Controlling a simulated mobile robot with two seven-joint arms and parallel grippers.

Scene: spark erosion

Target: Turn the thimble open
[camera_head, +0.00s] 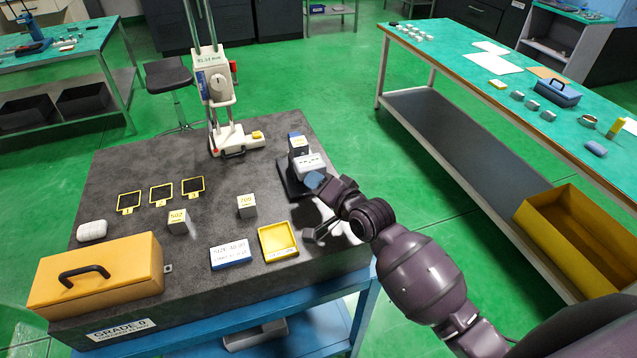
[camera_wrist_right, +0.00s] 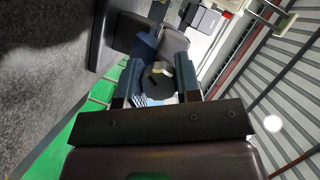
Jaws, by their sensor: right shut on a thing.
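A small measuring device with a pale body (camera_head: 309,166) and a dark base (camera_head: 290,182) stands at the right of the dark stone table. My right gripper (camera_head: 316,182) reaches it from the right, with its blue fingertips against the device's near right side. In the right wrist view, the blue-padded fingers (camera_wrist_right: 160,85) close around a dark round part with a slot-like mark, which looks like the thimble (camera_wrist_right: 157,76). The fingers hide its sides, and how far it is turned cannot be read. My left gripper does not show.
Marked blocks (camera_head: 178,222) (camera_head: 246,206), a yellow tray (camera_head: 279,254), a blue-and-white box (camera_head: 231,257) and an orange case (camera_head: 95,275) lie on the stone table (camera_head: 215,185). A tall stand (camera_head: 215,90) rises at the back. A green-topped bench (camera_head: 455,75) stands to the right.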

